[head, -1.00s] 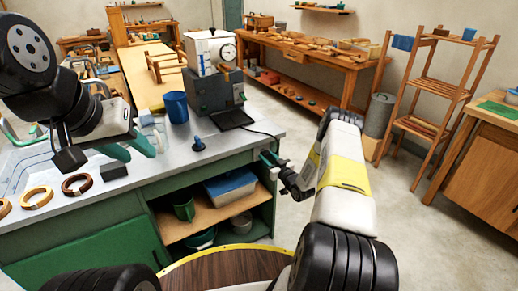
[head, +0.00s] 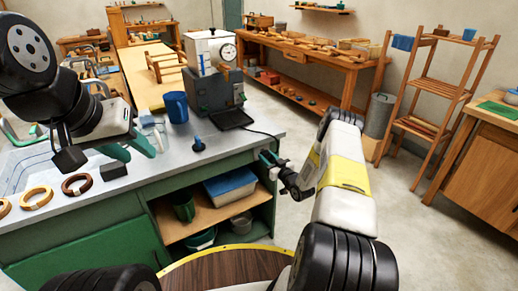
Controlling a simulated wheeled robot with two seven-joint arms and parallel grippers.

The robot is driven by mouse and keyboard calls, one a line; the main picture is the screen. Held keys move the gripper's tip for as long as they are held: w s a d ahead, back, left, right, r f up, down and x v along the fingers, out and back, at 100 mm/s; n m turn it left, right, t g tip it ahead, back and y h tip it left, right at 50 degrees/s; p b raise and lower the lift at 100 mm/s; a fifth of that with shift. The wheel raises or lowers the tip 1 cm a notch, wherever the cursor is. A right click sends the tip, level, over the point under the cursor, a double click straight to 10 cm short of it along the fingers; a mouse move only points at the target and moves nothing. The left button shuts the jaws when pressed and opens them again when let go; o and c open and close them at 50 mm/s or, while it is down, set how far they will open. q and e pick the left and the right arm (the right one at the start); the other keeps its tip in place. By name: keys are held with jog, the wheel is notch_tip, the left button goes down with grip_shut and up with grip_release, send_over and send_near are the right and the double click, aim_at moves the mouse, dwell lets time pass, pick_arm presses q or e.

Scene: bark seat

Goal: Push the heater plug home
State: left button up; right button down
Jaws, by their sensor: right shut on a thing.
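The heater, a grey box (head: 207,92) with a white top and round dial, stands on the counter (head: 225,148). Its dark cord (head: 262,132) runs right to the counter's right edge and drops out of sight. My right gripper (head: 268,159) is at the counter's right end, just below the top edge. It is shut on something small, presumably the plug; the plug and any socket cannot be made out. My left gripper (head: 130,150) is over the counter at the left, its green fingers apart, with nothing seen between them.
A blue mug (head: 176,106), clear glasses, a small blue knobbed item (head: 198,144), a black block (head: 113,171) and several rings (head: 77,185) are on the counter. Shelves below hold tubs.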

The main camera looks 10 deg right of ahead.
jog(key=shift+w+a, duration=0.2)
jog(key=shift+w, duration=0.35)
dwell(0.4)
jog(key=c, duration=0.9)
grip_release()
jog(key=shift+o, duration=0.2)
jog(key=shift+s, duration=0.1)
